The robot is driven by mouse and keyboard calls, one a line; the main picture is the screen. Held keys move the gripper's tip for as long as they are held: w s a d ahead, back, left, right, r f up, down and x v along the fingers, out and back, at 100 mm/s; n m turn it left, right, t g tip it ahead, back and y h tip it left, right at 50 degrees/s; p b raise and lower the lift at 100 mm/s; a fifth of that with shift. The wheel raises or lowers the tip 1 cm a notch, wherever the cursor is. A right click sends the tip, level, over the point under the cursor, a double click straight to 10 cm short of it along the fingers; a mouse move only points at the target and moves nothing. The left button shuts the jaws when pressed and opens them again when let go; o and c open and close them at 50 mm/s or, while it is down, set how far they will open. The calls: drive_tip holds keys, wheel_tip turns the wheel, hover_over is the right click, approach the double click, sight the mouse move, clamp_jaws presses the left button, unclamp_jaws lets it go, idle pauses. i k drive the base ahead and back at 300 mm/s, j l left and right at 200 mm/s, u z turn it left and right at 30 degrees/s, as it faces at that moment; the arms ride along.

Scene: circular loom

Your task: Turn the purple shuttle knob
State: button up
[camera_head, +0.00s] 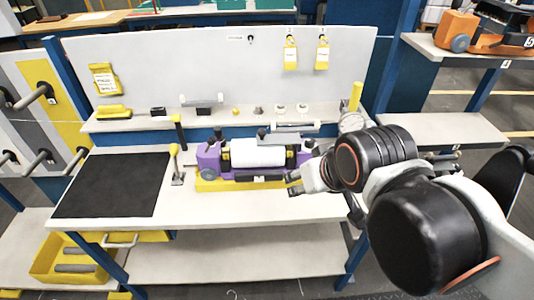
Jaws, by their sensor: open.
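A purple shuttle (210,155) with a white roll (257,152) across its middle sits on a yellow base (232,186) on the workbench. A round grey-purple part (208,170) shows at the shuttle's left front; I cannot tell whether it is the knob. My gripper (292,184) is at the shuttle's right front, its dark fingers small in view, open and with nothing visible between them. I cannot tell whether it touches the shuttle. My wrist and arm hide the area to the right of the shuttle.
A black mat (112,186) covers the bench's left part. The bench front (230,210) is clear.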

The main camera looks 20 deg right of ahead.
sight(309, 142)
drive_tip(key=i+j+u, duration=0.3)
drive_tip(key=i+j, duration=0.3)
drive_tip(key=i+j+u, duration=0.25)
drive_tip(key=i+j, duration=0.35)
drive_tip(key=z, duration=2.15)
drive_tip(key=j, duration=0.35)
drive_tip(key=k+j+z, duration=0.1)
drive_tip(key=j, duration=0.2)
